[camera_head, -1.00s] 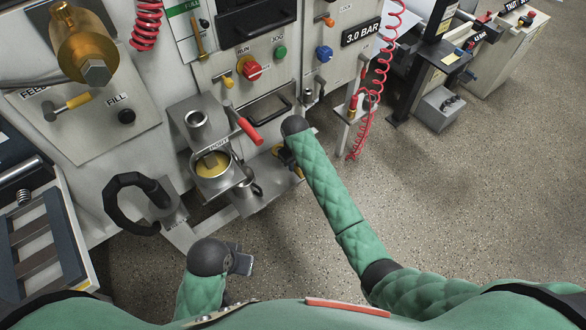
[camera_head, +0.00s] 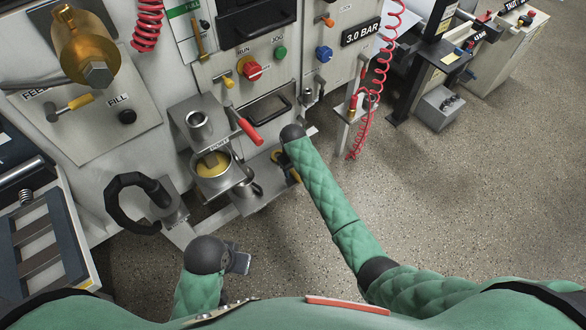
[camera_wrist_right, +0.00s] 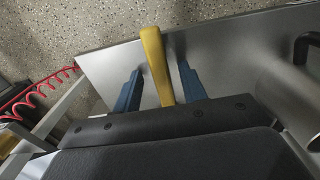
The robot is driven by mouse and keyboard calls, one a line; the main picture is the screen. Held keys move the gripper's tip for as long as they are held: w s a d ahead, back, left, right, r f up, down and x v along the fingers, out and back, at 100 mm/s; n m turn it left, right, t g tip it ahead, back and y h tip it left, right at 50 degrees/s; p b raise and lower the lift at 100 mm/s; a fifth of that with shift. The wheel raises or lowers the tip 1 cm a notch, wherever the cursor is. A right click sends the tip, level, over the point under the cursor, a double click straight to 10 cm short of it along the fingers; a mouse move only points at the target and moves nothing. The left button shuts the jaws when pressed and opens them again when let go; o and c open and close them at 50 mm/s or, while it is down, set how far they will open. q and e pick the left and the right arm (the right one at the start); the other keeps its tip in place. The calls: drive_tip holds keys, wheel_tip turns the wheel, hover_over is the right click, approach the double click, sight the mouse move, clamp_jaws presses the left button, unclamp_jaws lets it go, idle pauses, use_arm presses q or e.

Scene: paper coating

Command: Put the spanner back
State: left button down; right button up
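A yellow bar, seemingly the spanner's handle (camera_wrist_right: 155,62), lies over a grey metal plate in the right wrist view. My right gripper (camera_wrist_right: 160,88) is open, with one blue finger on each side of the bar and a visible gap at both sides. In the head view my right gripper (camera_head: 284,160) is low at the machine's front, mostly hidden by its own wrist, with bits of yellow beside it. The spanner's other end is hidden. My left gripper (camera_head: 240,262) is at the lower left, away from the machine; its finger gap is unclear.
A metal cup (camera_head: 212,164) on a bracket and a red-handled lever (camera_head: 246,130) stand just left of my right gripper. A black ring-shaped handle (camera_head: 130,203) is further left. A red coiled hose (camera_head: 377,95) hangs at the right.

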sight(293, 172)
wheel_tip(293, 172, up, 12)
drive_tip(key=s+d+f+m+y, duration=0.1)
drive_tip(key=s+d+f, duration=0.1)
drive_tip(key=s, duration=0.7)
drive_tip(key=s+d+f+m+y, duration=0.1)
drive_tip(key=s+d, duration=0.1)
drive_tip(key=s, duration=0.7)
use_arm(q)
drive_tip(key=shift+w+d+f+b, duration=0.2)
drive_tip(key=shift+d+f+b, duration=0.2)
drive_tip(key=shift+d+f, duration=0.15)
use_arm(e)
drive_tip(key=s+d+r+m+t, duration=0.1)
drive_tip(key=s+d+r, duration=0.1)
drive_tip(key=s, duration=0.4)
drive_tip(key=s+d+r+m, duration=0.1)
drive_tip(key=s+d+r, duration=0.1)
drive_tip(key=s, duration=0.5)
drive_tip(key=s+d+r+t, duration=0.1)
drive_tip(key=s+d+r, duration=0.1)
drive_tip(key=s, duration=0.5)
drive_tip(key=shift+s+d+r+m+t, duration=0.3)
drive_tip(key=shift+d+m, duration=0.1)
drive_tip(key=shift+d, duration=0.5)
use_arm(q)
drive_tip(key=shift+a, duration=0.1)
use_arm(e)
drive_tip(key=shift+r, duration=0.1)
